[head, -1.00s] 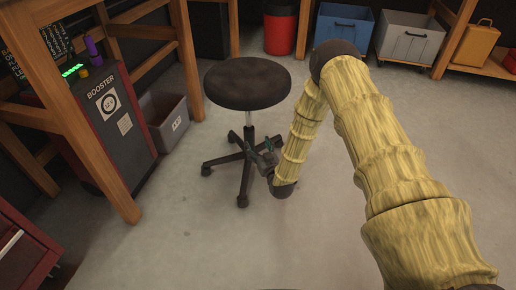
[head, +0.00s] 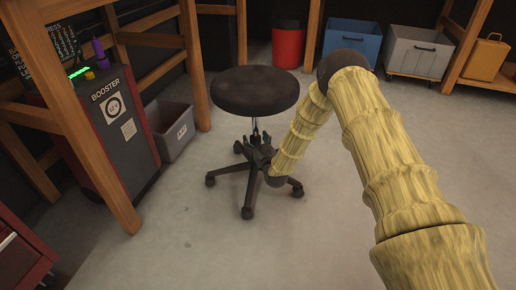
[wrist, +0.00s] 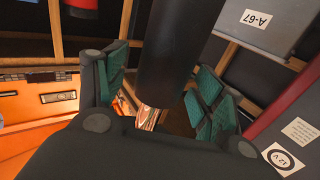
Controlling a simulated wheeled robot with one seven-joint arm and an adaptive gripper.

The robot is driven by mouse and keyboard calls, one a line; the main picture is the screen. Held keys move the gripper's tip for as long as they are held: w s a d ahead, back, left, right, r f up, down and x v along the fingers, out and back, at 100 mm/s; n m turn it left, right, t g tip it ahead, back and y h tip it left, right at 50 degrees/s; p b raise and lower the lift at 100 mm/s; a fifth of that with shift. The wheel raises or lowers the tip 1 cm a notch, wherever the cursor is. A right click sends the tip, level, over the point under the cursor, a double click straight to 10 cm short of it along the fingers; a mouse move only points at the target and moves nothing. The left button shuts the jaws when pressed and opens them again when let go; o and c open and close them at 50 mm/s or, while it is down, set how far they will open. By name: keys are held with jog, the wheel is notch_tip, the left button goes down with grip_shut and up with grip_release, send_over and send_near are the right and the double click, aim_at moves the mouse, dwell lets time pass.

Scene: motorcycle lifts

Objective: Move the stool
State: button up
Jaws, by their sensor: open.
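The stool (head: 254,91) stands upright on the floor, with a round dark seat, a thin central post and a black wheeled base (head: 247,190). My gripper (head: 257,142) is under the seat, at the post just above the base's hub. In the wrist view my gripper (wrist: 160,95) is open, with green-padded fingers on either side of a thick black column (wrist: 166,60), seemingly the stool's post. The column is between the fingers; gaps show on both sides, though contact further in is hard to tell.
A dark red BOOSTER unit (head: 118,130) and a grey bin (head: 172,130) stand left, by a wooden bench leg (head: 88,130). A red bin (head: 288,46), blue crate (head: 352,40) and grey crate (head: 414,52) line the back. Floor in front is clear.

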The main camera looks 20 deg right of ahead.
jog(key=shift+w, duration=0.2)
jog(key=shift+c, duration=0.4)
grip_shut()
